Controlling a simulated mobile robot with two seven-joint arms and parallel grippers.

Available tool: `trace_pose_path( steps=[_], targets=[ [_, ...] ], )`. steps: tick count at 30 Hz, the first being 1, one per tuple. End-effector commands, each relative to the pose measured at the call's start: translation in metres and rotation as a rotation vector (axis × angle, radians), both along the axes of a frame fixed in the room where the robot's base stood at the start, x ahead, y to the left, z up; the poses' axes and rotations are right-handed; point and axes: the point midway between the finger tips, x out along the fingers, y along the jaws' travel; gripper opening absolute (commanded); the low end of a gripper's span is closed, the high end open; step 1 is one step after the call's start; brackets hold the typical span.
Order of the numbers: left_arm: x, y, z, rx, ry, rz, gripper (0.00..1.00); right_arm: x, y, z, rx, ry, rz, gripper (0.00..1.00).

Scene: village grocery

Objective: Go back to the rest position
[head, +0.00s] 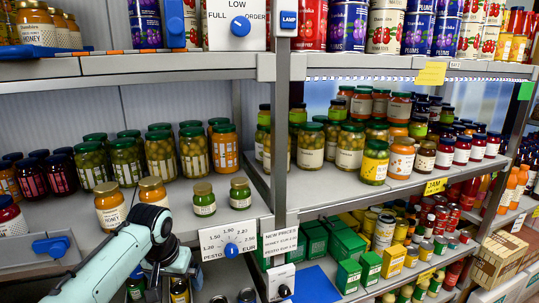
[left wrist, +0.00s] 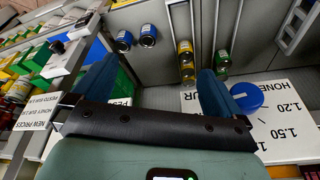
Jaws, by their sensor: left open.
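My left arm comes in from the bottom left of the head view. Its gripper (head: 172,272) is low in front of the shelf edge, left of the pesto price panel (head: 228,239). In the left wrist view the two blue fingers of the left gripper (left wrist: 157,85) stand wide apart with nothing between them. Below it lie the lower shelf and part of a price panel with a blue knob (left wrist: 246,96). My right gripper is in neither view.
Honey jars (head: 111,207) and small pesto jars (head: 204,199) stand near the shelf edge above the gripper. A grey shelf post (head: 279,150) rises to the right. Green boxes (head: 348,275) and a blue mat (head: 312,285) are on the lower shelf.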

Motion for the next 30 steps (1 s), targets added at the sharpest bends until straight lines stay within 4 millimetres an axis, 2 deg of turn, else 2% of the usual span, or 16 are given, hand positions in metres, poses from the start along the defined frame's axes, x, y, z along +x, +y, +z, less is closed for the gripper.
trace_pose_path(
  steps=[1,5,6,8,9,11,12,14,15,17,18,21,24,27,30],
  targets=[
    [0.009,-0.009,-0.045,-0.017,0.036,-0.021,1.0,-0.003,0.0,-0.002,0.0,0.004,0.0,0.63],
    [0.019,-0.031,-0.142,-0.081,0.085,-0.059,1.0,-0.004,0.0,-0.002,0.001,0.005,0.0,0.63],
    [0.017,-0.038,-0.172,-0.105,0.101,-0.064,1.0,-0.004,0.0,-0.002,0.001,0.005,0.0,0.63],
    [0.011,-0.048,-0.217,-0.143,0.123,-0.065,1.0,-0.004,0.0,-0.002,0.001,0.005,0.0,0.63],
    [0.004,-0.054,-0.246,-0.169,0.139,-0.061,1.0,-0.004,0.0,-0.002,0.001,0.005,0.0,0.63],
    [-0.01,-0.063,-0.289,-0.209,0.162,-0.049,1.0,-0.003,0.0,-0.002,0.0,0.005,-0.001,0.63],
    [-0.022,-0.069,-0.317,-0.235,0.177,-0.038,1.0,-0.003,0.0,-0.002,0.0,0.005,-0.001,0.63],
    [-0.046,-0.078,-0.356,-0.274,0.204,-0.012,1.0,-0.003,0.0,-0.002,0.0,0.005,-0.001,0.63],
    [-0.063,-0.083,-0.381,-0.3,0.219,0.011,1.0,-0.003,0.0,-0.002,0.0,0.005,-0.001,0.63],
    [-0.093,-0.091,-0.415,-0.334,0.244,0.05,1.0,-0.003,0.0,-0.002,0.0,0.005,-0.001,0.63],
    [-0.116,-0.096,-0.436,-0.354,0.262,0.079,1.0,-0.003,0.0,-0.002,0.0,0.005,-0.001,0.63],
    [-0.173,-0.106,-0.474,-0.39,0.299,0.16,1.0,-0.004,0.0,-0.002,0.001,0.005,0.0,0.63],
    [-0.224,-0.114,-0.496,-0.404,0.329,0.232,1.0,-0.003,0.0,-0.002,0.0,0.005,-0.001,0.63],
    [-0.259,-0.117,-0.505,-0.405,0.348,0.285,1.0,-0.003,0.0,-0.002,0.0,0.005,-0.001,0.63],
    [-0.278,-0.118,-0.508,-0.402,0.355,0.314,1.0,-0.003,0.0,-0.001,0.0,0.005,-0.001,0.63]
  ],
)
